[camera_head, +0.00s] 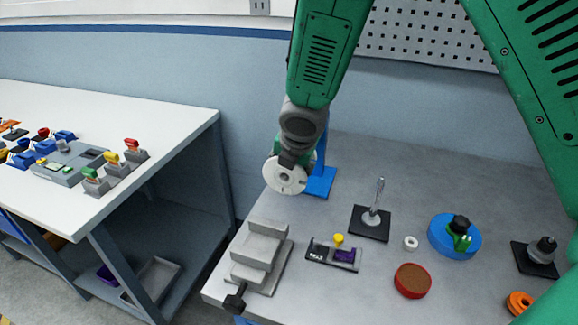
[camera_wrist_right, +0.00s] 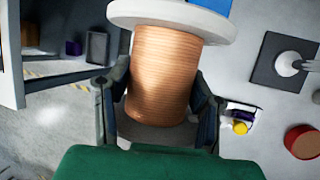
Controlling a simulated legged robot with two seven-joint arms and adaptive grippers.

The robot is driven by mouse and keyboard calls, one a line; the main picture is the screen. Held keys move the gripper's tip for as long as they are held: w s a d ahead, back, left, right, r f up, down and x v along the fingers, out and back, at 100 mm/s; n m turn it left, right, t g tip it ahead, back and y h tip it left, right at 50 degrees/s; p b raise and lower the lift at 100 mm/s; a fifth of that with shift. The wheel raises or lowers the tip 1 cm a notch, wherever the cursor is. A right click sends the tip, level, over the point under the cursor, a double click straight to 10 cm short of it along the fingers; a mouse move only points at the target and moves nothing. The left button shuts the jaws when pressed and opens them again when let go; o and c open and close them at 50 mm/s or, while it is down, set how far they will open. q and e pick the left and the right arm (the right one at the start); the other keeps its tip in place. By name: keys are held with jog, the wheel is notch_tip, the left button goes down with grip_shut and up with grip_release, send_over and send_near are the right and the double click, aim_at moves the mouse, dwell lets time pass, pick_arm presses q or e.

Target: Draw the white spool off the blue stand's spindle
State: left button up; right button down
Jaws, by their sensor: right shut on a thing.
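The white spool shows in the head view as a round white flange (camera_head: 284,178) with a centre hole. In the right wrist view its flange (camera_wrist_right: 171,17) is at the top, with a copper-coloured winding (camera_wrist_right: 163,75) below it. My right gripper (camera_head: 290,160) is shut on the spool, with one finger on each side of the winding in the wrist view (camera_wrist_right: 162,90). The blue stand (camera_head: 321,182) is just behind and right of the spool, its post partly hidden by my wrist. The spindle is hidden, so I cannot tell whether the spool is still on it. My left gripper is not in view.
On the grey table, a black-based metal post (camera_head: 370,223), a grey stepped block (camera_head: 259,257), a small yellow-and-purple fixture (camera_head: 334,254), a red disc (camera_head: 412,281) and a blue disc (camera_head: 454,236) stand nearby. A white table (camera_head: 180,125) is at left, beyond a gap.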

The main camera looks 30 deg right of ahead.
aim_at(284, 178)
jog(key=shift+s+a, duration=0.1)
dwell(0.6)
jog(key=shift+s+a, duration=1.05)
jog(key=shift+a, duration=0.2)
jog(key=shift+p, duration=0.45)
jog(key=shift+s, duration=0.1)
